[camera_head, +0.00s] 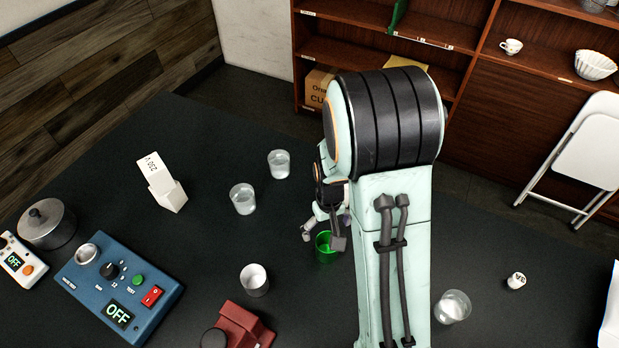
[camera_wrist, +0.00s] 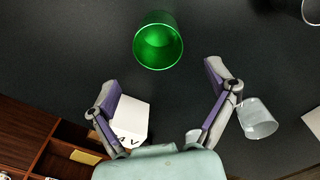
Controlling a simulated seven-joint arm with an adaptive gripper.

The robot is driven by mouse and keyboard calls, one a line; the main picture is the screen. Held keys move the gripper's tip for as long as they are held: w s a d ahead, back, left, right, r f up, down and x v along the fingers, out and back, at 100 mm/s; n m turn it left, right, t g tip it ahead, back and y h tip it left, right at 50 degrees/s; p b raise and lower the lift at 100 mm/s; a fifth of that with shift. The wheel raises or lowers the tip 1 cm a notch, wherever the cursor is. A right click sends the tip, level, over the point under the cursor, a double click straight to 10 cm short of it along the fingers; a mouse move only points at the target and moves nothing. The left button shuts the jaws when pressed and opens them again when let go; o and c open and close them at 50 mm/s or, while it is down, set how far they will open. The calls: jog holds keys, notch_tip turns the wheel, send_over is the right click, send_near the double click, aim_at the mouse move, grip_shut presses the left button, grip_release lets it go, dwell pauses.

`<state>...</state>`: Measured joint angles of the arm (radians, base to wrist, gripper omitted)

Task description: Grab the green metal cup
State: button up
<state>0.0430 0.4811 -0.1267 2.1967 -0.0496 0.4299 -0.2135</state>
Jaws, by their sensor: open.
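The green metal cup (camera_head: 326,252) stands on the dark table, partly hidden by my gripper in the head view. In the wrist view the green cup (camera_wrist: 158,42) shows whole at the top centre, shiny, with its round opening visible. My gripper (camera_head: 322,238) is at the cup in the head view, its fingers spread. In the wrist view my gripper (camera_wrist: 160,82) has its two fingers wide apart with nothing held. The cup lies just beyond the fingertips there, roughly centred between them and apart from both.
Clear glasses (camera_head: 243,199) (camera_head: 279,164) stand left of the cup, and another (camera_head: 452,306) to the right. A whitish cup (camera_head: 254,280), a red device (camera_head: 240,326) and a blue control box (camera_head: 118,288) are nearer. A white block (camera_wrist: 132,118) shows by one finger.

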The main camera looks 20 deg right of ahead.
aim_at(327, 247)
jog(key=f, duration=0.7)
jog(key=shift+s+f, duration=0.35)
jog(key=shift+f, duration=0.05)
jog(key=shift+d, duration=0.1)
jog(key=c, duration=1.2)
